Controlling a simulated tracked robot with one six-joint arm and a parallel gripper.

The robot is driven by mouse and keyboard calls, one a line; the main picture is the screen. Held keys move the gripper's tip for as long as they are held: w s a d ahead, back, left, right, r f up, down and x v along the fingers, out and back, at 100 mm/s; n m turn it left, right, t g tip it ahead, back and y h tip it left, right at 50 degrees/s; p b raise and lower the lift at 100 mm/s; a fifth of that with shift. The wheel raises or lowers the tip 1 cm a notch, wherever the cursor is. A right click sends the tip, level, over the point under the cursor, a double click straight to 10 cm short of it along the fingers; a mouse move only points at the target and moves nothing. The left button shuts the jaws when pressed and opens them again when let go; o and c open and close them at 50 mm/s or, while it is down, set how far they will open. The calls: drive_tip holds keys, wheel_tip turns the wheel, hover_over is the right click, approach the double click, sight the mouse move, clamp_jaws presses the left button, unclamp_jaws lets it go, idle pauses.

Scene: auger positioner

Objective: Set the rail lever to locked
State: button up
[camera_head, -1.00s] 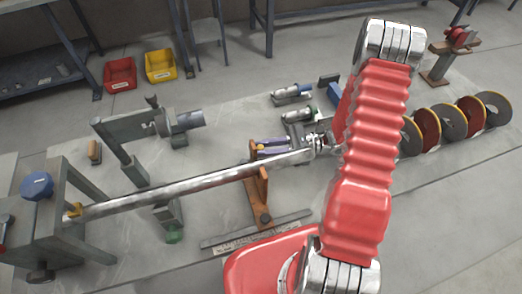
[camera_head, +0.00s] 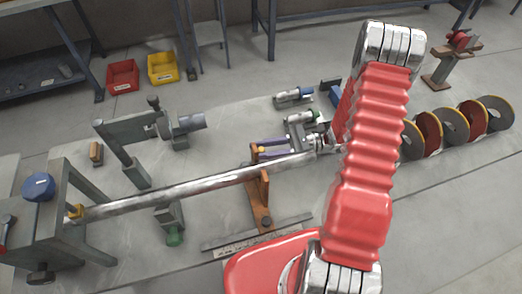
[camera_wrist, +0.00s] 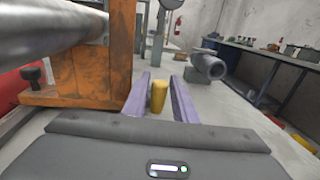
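A short yellow knob (camera_head: 261,149) shows at the top of the orange bracket (camera_head: 260,199), which supports the long metal bar. It looks like the rail lever's tip, but its lever arm is hidden and I cannot tell its setting. My gripper (camera_head: 275,150) has purple fingers pointing at the bracket. In the wrist view the yellow knob (camera_wrist: 158,97) stands upright between my open fingers (camera_wrist: 163,95), with a gap on both sides. The orange bracket (camera_wrist: 92,70) is close beside the left finger.
A ruled strip (camera_head: 255,235) lies at the bracket's foot. A grey clamp post (camera_head: 125,150) stands behind the bar. Auger discs (camera_head: 455,125) lie at right.

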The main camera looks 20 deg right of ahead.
drive_tip(key=shift+r, duration=4.7)
drive_tip(key=shift+c, duration=0.4)
